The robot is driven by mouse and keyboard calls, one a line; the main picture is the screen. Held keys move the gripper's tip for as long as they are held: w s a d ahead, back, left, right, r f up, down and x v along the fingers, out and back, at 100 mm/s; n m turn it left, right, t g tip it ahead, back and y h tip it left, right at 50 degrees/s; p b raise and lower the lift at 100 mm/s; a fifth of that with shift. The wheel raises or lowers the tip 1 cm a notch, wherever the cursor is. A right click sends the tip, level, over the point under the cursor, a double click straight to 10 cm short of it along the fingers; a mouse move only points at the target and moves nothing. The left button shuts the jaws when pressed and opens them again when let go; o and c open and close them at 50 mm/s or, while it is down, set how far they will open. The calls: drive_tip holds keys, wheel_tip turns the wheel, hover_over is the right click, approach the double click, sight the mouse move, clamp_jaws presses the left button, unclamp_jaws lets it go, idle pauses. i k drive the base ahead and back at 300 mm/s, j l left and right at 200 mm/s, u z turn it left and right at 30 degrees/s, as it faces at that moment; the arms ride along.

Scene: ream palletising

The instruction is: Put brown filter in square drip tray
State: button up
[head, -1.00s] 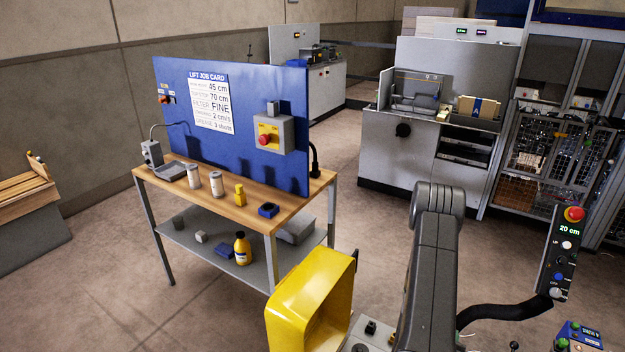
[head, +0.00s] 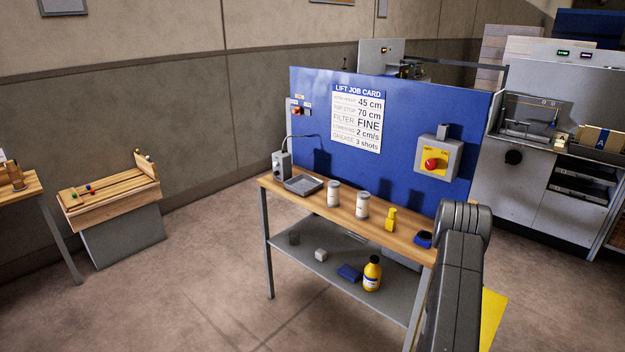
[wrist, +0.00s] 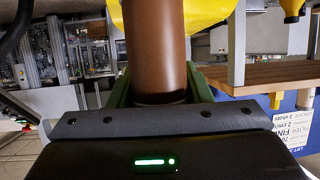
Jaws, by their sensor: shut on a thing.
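The brown filter (wrist: 155,50) is a brown cylinder in the wrist view. My gripper (wrist: 158,88) is shut on it, with a green finger on each side. The far end of the filter runs out of the top of the wrist view. The square drip tray (head: 303,184) is a shallow grey tray on the left part of the wooden bench top, beside a grey box with a cable. Its inside looks empty. In the head view my arm rises at the lower right, and the gripper and filter do not show there.
The bench (head: 400,243) also carries two pale canisters (head: 347,199), a small yellow item (head: 390,220) and a dark blue item (head: 423,239). A blue panel (head: 400,100) stands along its back edge. A yellow bottle (head: 372,275) stands on the lower shelf.

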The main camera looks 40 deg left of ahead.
sight(303, 186)
drive_tip(key=j, duration=0.5)
drive_tip(key=i+j+u, duration=0.1)
drive_tip(key=j, duration=0.45)
drive_tip(key=j+u, duration=0.1)
drive_tip(key=j, duration=0.4)
drive_tip(key=i+j, duration=0.15)
drive_tip(key=j, duration=0.35)
